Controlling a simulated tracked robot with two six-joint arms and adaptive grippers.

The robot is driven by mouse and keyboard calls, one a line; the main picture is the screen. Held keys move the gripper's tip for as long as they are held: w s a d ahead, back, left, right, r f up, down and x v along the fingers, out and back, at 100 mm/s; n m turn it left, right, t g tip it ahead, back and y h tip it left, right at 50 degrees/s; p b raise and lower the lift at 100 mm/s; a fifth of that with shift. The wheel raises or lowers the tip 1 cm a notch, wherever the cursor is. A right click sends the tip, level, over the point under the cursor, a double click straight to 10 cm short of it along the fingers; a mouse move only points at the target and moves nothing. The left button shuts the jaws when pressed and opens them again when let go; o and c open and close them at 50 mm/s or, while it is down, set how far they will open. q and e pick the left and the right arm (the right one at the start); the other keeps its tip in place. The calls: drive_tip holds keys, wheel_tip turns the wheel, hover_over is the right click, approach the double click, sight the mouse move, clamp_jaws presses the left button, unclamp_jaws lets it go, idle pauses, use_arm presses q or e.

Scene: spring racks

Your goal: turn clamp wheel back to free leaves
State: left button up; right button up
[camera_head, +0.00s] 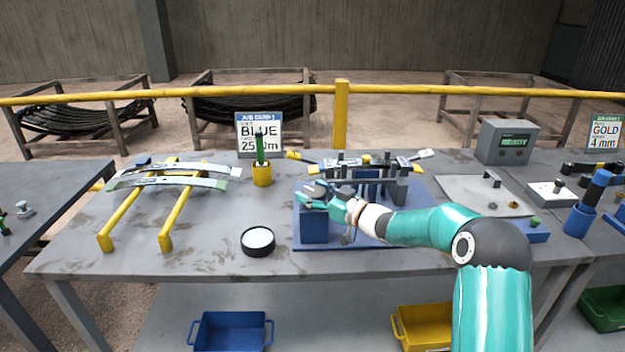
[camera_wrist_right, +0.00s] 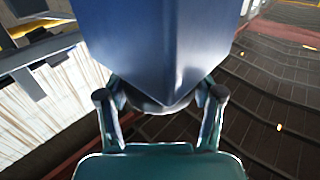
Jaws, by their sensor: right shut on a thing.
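My right gripper (camera_head: 318,194) reaches from the right to the left end of the blue clamp fixture (camera_head: 345,240). In the right wrist view the gripper (camera_wrist_right: 160,108) is shut on a dark rounded part, which looks like the clamp wheel (camera_wrist_right: 152,104). The wheel is mostly hidden by the fixture's blue block (camera_wrist_right: 165,45), which fills the upper middle. In the head view the fingers hide the wheel. A stack of leaves (camera_head: 385,172) lies across the fixture between grey posts. My left gripper is not in view.
Curved leaves (camera_head: 190,181) rest on a yellow rack (camera_head: 128,217) at left. A yellow cup (camera_head: 262,175), a black round tub (camera_head: 258,242) and a BLUE job card (camera_head: 259,133) stand nearby. A grey box reading READY (camera_head: 508,143) is at the back right. The table's front left is clear.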

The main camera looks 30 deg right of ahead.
drive_tip(key=n+y+p, duration=0.1)
drive_tip(key=n+g+y+p, duration=0.1)
drive_tip(key=y+p, duration=0.1)
drive_tip(key=shift+d+r+g, duration=0.1)
drive_tip(key=shift+r+g, duration=0.2)
drive_tip(key=shift+r, duration=0.05)
use_arm(q)
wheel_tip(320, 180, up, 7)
drive_tip(key=p, duration=0.2)
use_arm(e)
drive_tip(key=shift+f+n+g+y, duration=0.2)
drive_tip(key=shift+n+g+y, duration=0.6)
drive_tip(key=shift+n+y, duration=0.55)
drive_tip(key=shift+y, duration=0.35)
drive_tip(key=shift+r, duration=0.1)
drive_tip(key=o, duration=1.2)
drive_tip(key=shift+w, duration=0.1)
drive_tip(key=shift+c, duration=0.2)
drive_tip(key=shift+f, duration=0.2)
